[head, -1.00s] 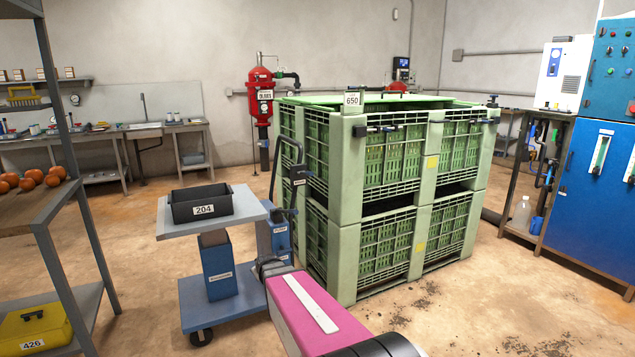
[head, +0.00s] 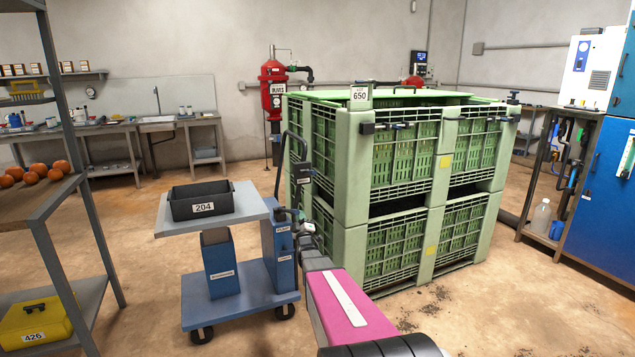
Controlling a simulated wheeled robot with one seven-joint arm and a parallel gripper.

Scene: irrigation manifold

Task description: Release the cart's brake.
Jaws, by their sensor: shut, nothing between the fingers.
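The blue cart (head: 222,268) stands left of centre, with a grey top plate (head: 170,222) and a black bin marked 204 (head: 203,203) on it. A dark push handle (head: 284,150) rises at its right end, with a small dark box (head: 302,174) on it. A blue housing (head: 284,258) below the handle bears small labels, too small to read surely. Dark levers (head: 290,213) show at its top; I cannot tell which part is the brake. My gripper (head: 307,226) is shut and empty, just right of the housing; contact cannot be told.
Stacked green crates (head: 352,250) with a tag marked 650 (head: 360,94) stand close to the right of the cart and my arm. A shelf rack (head: 85,278) stands at the left. Floor is open in front of the cart and at the right foreground.

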